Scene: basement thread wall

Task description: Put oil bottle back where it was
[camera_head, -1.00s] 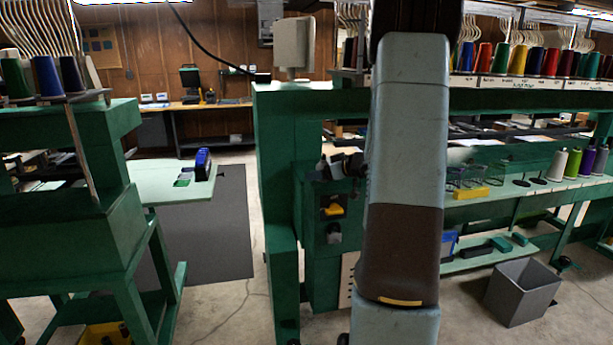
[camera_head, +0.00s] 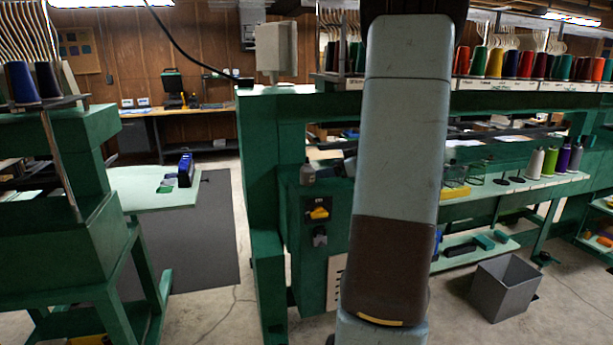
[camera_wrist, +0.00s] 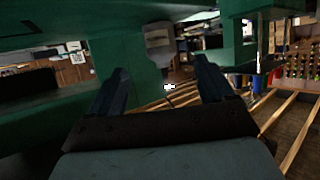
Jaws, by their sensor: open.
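My gripper (camera_wrist: 162,76) shows in the wrist view with its two dark fingers well apart and nothing between them. In the head view my own arm stands upright in front and hides the gripper. A small grey bottle-like thing (camera_head: 307,173) stands on top of the green machine cabinet (camera_head: 290,240), just left of my arm. I cannot tell whether it is the oil bottle. No other thing can be made out for certain as the oil bottle.
A pale table (camera_head: 150,195) with a blue item (camera_head: 186,170) is at left. A grey bin (camera_head: 503,288) stands on the floor at right. Thread cones (camera_head: 520,63) line the machine's top. A pale box (camera_head: 276,50) sits on the green post. A dark mat (camera_head: 215,240) lies on clear floor.

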